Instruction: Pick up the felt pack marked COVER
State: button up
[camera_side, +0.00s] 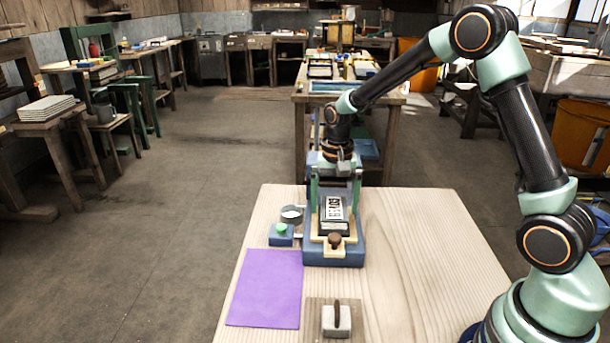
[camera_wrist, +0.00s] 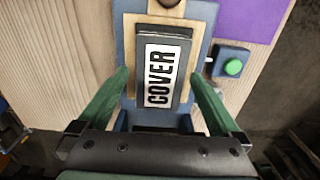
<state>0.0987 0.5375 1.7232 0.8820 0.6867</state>
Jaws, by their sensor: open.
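The felt pack marked COVER (camera_wrist: 165,72) is a dark block with a white label in black letters. It rests in the blue holder (camera_wrist: 208,14), and it also shows in the side view (camera_side: 334,211). My gripper (camera_wrist: 157,76) has two green fingers, spread apart, one to each side of the pack. The fingers point down around the pack's far part in the side view (camera_side: 335,196). No contact with the pack is clear; the gap at the right finger looks small.
A cream bracket with a brown knob (camera_side: 335,241) stands at the holder's near end. A blue box with a green button (camera_side: 281,234) and a metal ring (camera_side: 291,214) are left of it. A purple sheet (camera_side: 265,288) and a grey handled block (camera_side: 336,321) lie nearer. The tabletop's right side is clear.

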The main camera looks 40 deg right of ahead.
jog(key=shift+f, duration=0.15)
jog(key=c, duration=1.4)
